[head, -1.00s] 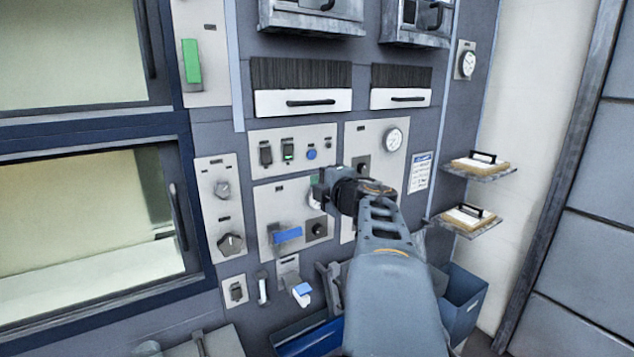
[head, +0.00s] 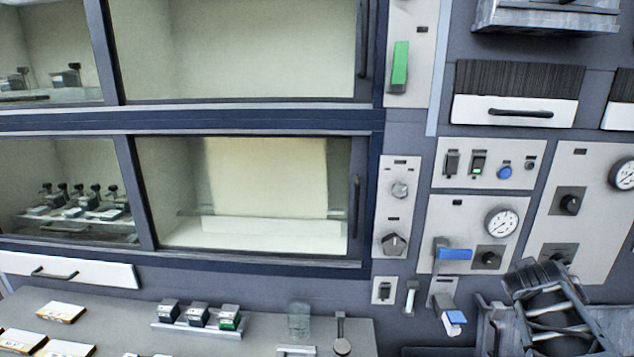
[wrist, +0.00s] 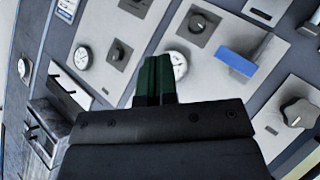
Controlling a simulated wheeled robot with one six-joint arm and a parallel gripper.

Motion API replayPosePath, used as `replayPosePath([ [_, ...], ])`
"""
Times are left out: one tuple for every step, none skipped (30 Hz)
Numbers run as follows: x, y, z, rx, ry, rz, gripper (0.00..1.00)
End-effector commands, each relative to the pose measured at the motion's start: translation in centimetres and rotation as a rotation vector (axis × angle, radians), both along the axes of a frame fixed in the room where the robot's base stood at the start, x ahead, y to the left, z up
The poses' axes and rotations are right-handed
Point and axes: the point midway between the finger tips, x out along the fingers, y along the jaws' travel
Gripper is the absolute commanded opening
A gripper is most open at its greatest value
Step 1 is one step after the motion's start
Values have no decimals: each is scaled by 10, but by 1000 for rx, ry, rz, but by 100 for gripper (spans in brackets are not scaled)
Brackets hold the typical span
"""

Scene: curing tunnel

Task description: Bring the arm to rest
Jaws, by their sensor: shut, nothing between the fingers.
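My gripper (wrist: 154,80) shows in the wrist view with its two dark green fingers pressed together and nothing between them. It points toward the control panel, with a gauge (wrist: 177,64) partly behind the fingers. In the head view my arm is at the lower right, in front of the lower part of the panel. The fingertips cannot be made out there. A blue-handled lever (head: 454,254) sits on the panel left of my arm, and it also shows in the wrist view (wrist: 236,62). I cannot tell the gap between fingers and panel.
A dark knob (head: 394,243) and a green handle (head: 400,66) are on the strip beside the glazed chambers. A bench (head: 265,340) runs along the lower left, with several small blocks and a glass jar (head: 299,320). A brush-topped white drawer (head: 515,110) is above the panel.

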Motion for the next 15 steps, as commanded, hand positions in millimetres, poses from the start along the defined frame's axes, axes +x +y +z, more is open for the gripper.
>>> replayPosePath([
  [-4,33,-25,141,23,-27,0],
  [-8,51,-39,224,41,-44,0],
  [-13,77,-56,325,72,-57,0],
  [-17,96,-67,395,96,-59,0],
  [-21,115,-76,460,120,-58,0],
  [-27,139,-87,538,154,-51,0],
  [-32,157,-95,590,181,-41,0],
  [-36,174,-100,637,206,-27,0],
  [-42,195,-107,689,235,-3,0],
  [-46,211,-111,722,257,19,0],
  [-49,225,-113,749,276,46,0],
  [-52,240,-115,770,289,83,0],
  [-52,248,-115,774,291,112,0],
  [-53,255,-115,772,295,137,0],
  [-54,262,-114,767,299,168,0],
])
